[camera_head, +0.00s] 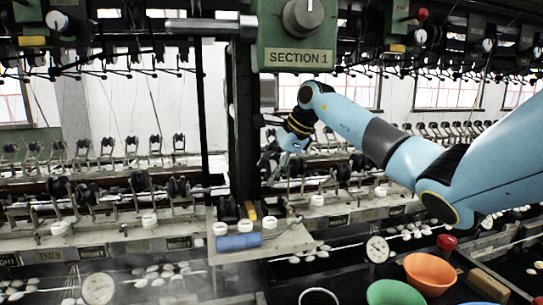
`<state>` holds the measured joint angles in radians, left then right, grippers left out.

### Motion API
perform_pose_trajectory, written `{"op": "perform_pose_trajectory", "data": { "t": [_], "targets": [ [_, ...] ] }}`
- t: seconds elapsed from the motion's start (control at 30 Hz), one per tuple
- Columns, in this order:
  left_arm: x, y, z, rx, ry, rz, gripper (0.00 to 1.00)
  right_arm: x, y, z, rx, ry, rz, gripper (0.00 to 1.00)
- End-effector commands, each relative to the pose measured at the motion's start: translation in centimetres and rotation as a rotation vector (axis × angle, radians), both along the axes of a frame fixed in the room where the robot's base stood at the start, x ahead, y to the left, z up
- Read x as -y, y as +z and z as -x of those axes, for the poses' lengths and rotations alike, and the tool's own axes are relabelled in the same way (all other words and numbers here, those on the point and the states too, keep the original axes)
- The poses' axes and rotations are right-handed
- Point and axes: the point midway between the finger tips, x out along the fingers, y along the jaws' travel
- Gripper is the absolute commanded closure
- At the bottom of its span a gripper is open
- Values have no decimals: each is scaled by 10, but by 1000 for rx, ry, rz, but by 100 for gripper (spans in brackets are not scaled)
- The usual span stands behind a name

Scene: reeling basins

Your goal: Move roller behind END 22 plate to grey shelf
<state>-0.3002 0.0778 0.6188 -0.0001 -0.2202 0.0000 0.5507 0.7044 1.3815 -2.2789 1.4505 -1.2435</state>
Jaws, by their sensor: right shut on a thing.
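My right gripper (268,160) hangs in front of the dark post near the middle, below the wrist of my light blue right arm. It is shut on a small dark thing that looks like a roller; its outline blends into the machine behind. A grey shelf (292,241) juts out below the gripper, a clear gap beneath it. A blue cylinder (238,242) lies on its left front part. Plates on the front rail include one that seems to read END 9 (50,256); I cannot read END 22 on any. My left gripper is not in view.
Several dark reels, such as one at left (57,188), stand along the rail. White rings (220,228) and a yellow block (251,211) crowd the shelf's back. An orange bowl (430,273) and a green bowl (395,293) are at front right. A SECTION 1 box (297,38) hangs above.

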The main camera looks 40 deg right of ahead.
Motion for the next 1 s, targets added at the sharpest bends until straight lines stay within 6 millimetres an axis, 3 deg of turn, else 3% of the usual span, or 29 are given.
{"op": "perform_pose_trajectory", "data": {
  "t": [0.03, 0.23, 0.83, 1.0],
  "targets": [
    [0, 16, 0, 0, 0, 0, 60, -1, 2, 4, 17, 3, 12, 82],
    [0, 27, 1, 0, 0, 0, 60, -3, -9, 7, 72, 10, 38, 82],
    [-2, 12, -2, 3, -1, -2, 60, -3, -49, 7, 74, 10, 39, 82],
    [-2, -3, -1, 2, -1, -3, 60, -3, -62, 7, 75, 10, 40, 82]
  ]
}}
